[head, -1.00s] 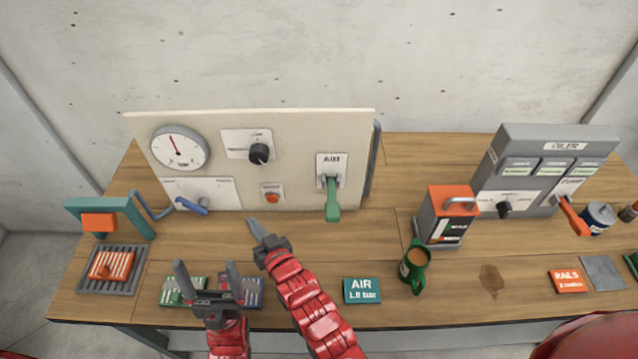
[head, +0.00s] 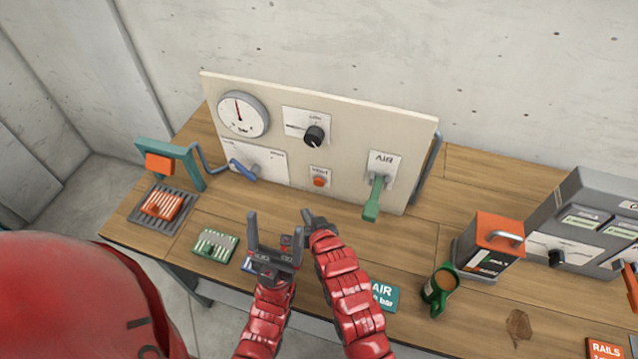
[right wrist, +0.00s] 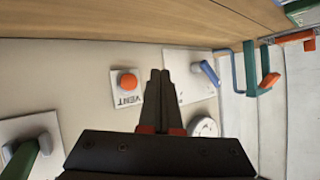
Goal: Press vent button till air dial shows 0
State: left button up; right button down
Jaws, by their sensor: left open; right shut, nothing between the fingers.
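The orange vent button (head: 319,181) sits on a small white plate low on the cream panel. In the right wrist view, the button (right wrist: 128,81) is beside my fingers, with the word VENT on its plate. The round dial (head: 243,113) is at the panel's upper left. Its red needle points roughly up; its numbers are too small to read. My right gripper (head: 306,213) is shut and empty, below and left of the button in the head view. Its tips (right wrist: 160,72) appear apart from the button. My left gripper (head: 275,222) is open and empty over the bench's front.
A black knob (head: 313,136), a blue lever (head: 243,170) and a green AIR lever (head: 375,199) also stick out of the panel. A green mug (head: 439,291) and an orange-topped box (head: 490,247) stand at right.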

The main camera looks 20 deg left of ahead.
aim_at(315, 184)
jog(key=w, duration=0.5)
jog(key=shift+f+b, duration=0.2)
jog(key=shift+b, duration=0.1)
jog(key=shift+w+d+r+b, duration=0.15)
jog(key=shift+w+b, duration=0.25)
jog(key=shift+w, duration=0.65)
dwell(0.8)
jog(key=shift+w+b, duration=0.25)
jog(key=shift+b, duration=0.15)
jog(key=shift+w, duration=0.2)
jog(key=shift+w+r+b, duration=0.1)
jog(key=shift+w+b, duration=0.3)
jog(key=shift+b, duration=0.05)
dwell(1.5)
